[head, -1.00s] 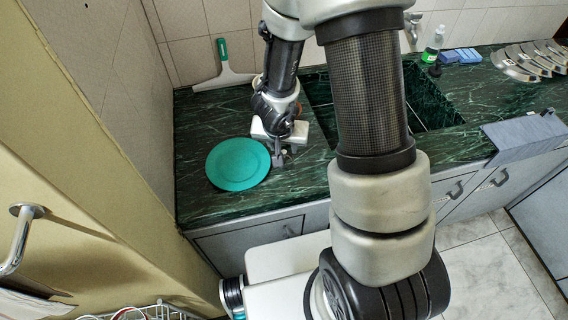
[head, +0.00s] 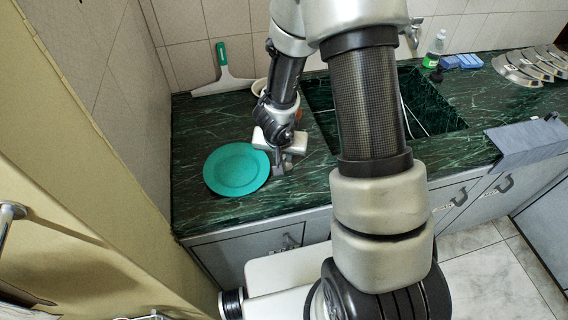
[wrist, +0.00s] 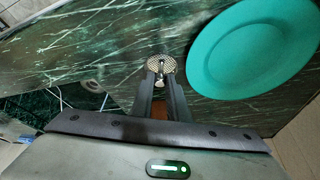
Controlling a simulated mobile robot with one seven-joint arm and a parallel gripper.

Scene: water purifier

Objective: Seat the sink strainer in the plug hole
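The sink strainer (wrist: 161,67) is a small round perforated metal disc with a short stem, seen in the wrist view at my fingertips. My gripper (wrist: 161,82) has its two fingers either side of the stem with a narrow gap between them. Whether they press on the stem, and whether the strainer touches the counter, I cannot tell. In the head view my gripper (head: 281,169) is low over the counter, just right of the green plate; the strainer is not distinguishable there.
The green plate (head: 237,169) lies close left of my gripper, and also shows in the wrist view (wrist: 250,48). The dark sink basin (head: 428,104) is to the right, partly hidden by my arm. A squeegee (head: 222,75) and a bottle (head: 434,48) stand behind.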

